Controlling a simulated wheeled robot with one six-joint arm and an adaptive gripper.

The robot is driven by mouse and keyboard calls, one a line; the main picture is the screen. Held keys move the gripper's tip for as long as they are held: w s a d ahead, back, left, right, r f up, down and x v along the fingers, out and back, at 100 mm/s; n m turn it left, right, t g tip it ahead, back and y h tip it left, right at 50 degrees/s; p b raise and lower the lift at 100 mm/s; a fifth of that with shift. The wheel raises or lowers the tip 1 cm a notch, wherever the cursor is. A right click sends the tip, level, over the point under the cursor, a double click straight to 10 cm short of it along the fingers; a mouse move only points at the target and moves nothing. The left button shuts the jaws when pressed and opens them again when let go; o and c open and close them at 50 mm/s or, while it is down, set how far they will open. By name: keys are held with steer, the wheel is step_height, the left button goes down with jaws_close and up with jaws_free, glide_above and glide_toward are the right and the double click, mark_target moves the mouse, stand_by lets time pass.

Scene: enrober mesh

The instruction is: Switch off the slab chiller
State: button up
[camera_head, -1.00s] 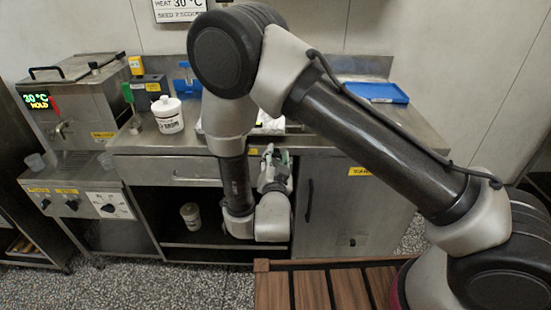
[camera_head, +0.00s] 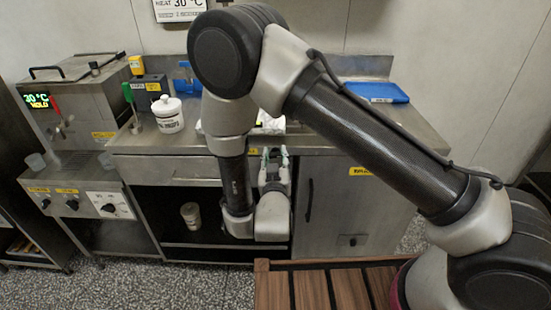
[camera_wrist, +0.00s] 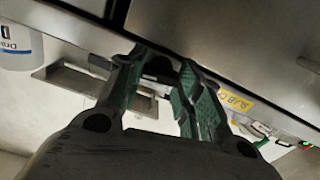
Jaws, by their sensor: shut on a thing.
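My gripper (camera_head: 273,158) is at the counter's front edge, below the metal worktop, with its green fingers pointing up and away. In the wrist view my gripper (camera_wrist: 168,66) is shut on a dark knob-like part (camera_wrist: 161,68), which shows between and behind the fingertips. Its shape and setting are mostly hidden. A yellow label (camera_wrist: 237,103) beside the right finger reads "SLAB C…", the rest cut off or too small, so this looks like the slab chiller's front. In the head view my arm and gripper hide most of that front; a bit of yellow label (camera_head: 253,151) shows beside the fingers.
A white lidded tub (camera_head: 168,116) and a blue tray (camera_head: 374,92) stand on the worktop (camera_head: 330,141). A machine with a green display (camera_head: 38,101) and several knobs is at left. A grey cabinet door (camera_head: 345,205) is right of my gripper; an open shelf with a cup (camera_head: 190,215) is left.

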steer(key=shift+n, duration=2.2)
steer(key=o, duration=1)
step_height(320, 180, up, 10)
steer(key=shift+f, duration=0.1)
